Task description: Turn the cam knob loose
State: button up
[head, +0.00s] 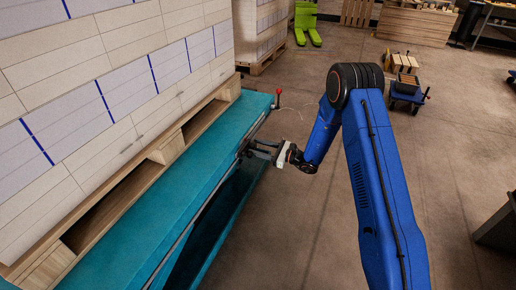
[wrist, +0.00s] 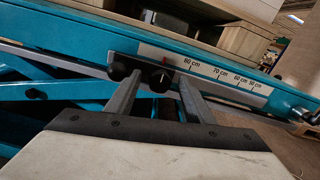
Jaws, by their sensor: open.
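The cam knob (wrist: 159,79) is black with a pale mark on its face. It sits on a grey rail along the side of the teal lift table, by a scale strip (wrist: 205,70) with a red pointer above the knob. My gripper (wrist: 157,97) is open, with one finger on each side of the knob. I cannot tell whether the fingers touch it. A second black round part (wrist: 120,70) shows beyond the left finger. In the head view my gripper (head: 248,149) is at the table's side edge, and the knob is too small to make out.
The teal lift table (head: 130,238) carries a wooden pallet (head: 112,200) stacked with pale reams (head: 110,75). A red-topped lever (head: 278,94) stands at its far corner. A green pallet truck (head: 306,25) is at the back.

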jog(key=shift+c, duration=0.6)
jog(key=c, duration=0.9)
jog(key=n, duration=0.4)
jog(key=shift+n, duration=0.3)
jog(key=n, duration=0.4)
jog(key=shift+n, duration=0.3)
jog(key=n, duration=0.4)
jog(key=shift+s+f+n, duration=0.1)
jog(key=shift+n, duration=2.3)
jog(key=shift+f, duration=0.1)
